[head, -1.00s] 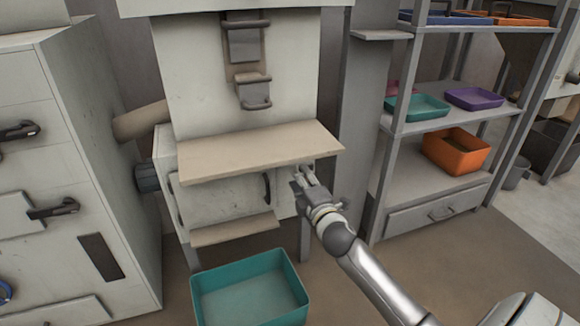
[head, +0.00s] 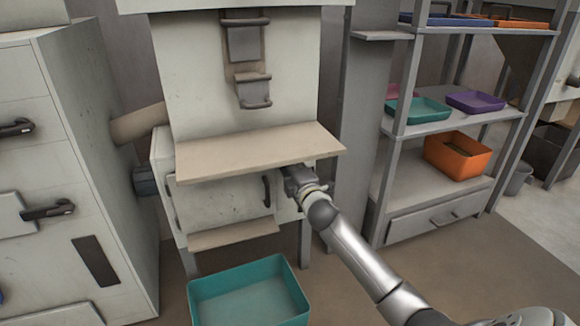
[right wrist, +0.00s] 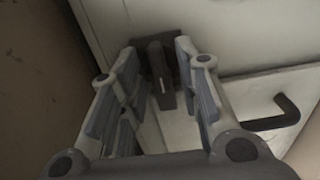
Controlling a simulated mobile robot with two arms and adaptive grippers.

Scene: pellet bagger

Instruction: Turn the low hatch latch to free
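The low hatch (head: 218,203) is a pale panel with a dark handle (head: 267,188), under the beige shelf of the bagger. The handle also shows in the right wrist view (right wrist: 278,115). The hatch latch (right wrist: 157,72) is a dark lever on a dark plate in the right wrist view; my gripper hides it in the head view. My right gripper (right wrist: 157,58) is open, with one finger on each side of the latch lever. Gaps show between lever and fingers. In the head view the right gripper (head: 291,179) is at the hatch's right side, partly under the shelf. My left gripper is not in view.
The beige shelf (head: 255,150) juts out just above my right gripper. A lower beige ledge (head: 233,233) sits below the hatch, and a teal bin (head: 250,292) stands on the floor. A rack with trays and an orange bin (head: 457,155) stands right.

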